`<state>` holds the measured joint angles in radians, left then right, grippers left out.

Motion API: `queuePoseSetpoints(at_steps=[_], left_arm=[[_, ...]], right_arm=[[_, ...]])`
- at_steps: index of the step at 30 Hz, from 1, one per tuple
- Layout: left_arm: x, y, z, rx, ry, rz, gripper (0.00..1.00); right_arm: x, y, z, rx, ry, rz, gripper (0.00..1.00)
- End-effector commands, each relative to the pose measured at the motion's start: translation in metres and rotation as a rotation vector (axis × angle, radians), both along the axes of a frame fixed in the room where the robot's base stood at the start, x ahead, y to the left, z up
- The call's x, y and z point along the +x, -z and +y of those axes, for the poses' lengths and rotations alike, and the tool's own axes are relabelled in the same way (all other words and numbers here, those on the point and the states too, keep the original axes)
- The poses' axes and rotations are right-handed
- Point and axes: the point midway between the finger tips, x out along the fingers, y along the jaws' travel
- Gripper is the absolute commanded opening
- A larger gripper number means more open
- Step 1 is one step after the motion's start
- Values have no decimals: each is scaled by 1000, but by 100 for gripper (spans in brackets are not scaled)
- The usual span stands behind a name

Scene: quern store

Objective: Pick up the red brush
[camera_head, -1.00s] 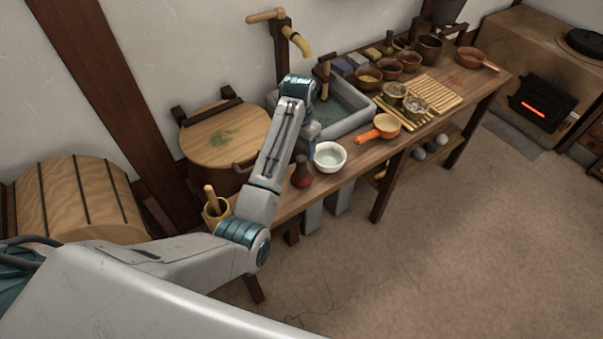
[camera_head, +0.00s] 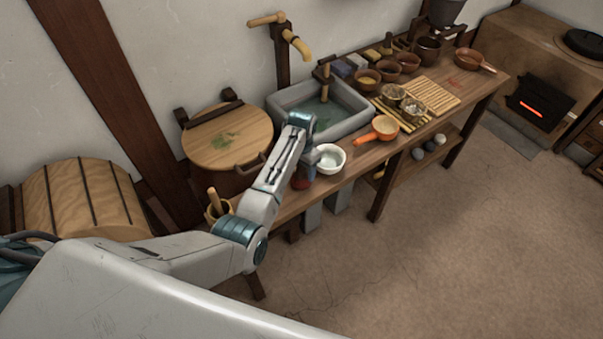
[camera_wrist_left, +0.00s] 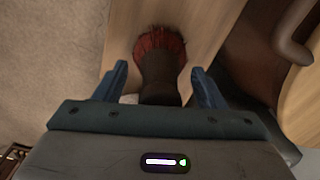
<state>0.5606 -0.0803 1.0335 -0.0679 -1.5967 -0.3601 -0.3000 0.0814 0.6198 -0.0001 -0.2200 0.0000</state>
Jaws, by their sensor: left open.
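The red brush (camera_wrist_left: 160,48) has red bristles and a dark handle. In the left wrist view it stands on the wooden bench (camera_wrist_left: 205,22), its handle toward me, between the two blue fingers of my left gripper (camera_wrist_left: 159,74). The fingers are open with a gap on each side of the handle. In the head view only a little of the brush's red base (camera_head: 300,183) shows beside my left gripper (camera_head: 306,172), which hides the rest. My right gripper is not in view.
A white bowl (camera_head: 329,160) stands close right of the brush, with an orange-handled pan (camera_head: 383,127) beyond. A stone sink (camera_head: 355,123) lies behind. A lidded tub (camera_head: 228,140) and a pot with a wooden handle (camera_head: 216,207) are to the left.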

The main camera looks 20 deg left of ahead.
Motion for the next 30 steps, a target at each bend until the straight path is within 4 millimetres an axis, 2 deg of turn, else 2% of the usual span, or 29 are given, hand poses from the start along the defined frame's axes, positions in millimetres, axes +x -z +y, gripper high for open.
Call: queuePoseSetpoints(at_steps=[7,12,15,25,30], left_arm=[[0,2,0,0,0,-2,62],[0,1,0,1,0,-1,28],[0,1,0,0,0,-1,13],[1,-1,0,0,0,-2,13],[1,-13,0,-1,-1,-4,13]], right_arm=[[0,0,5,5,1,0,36],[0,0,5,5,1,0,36],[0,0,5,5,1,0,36],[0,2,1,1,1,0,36],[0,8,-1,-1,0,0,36]])
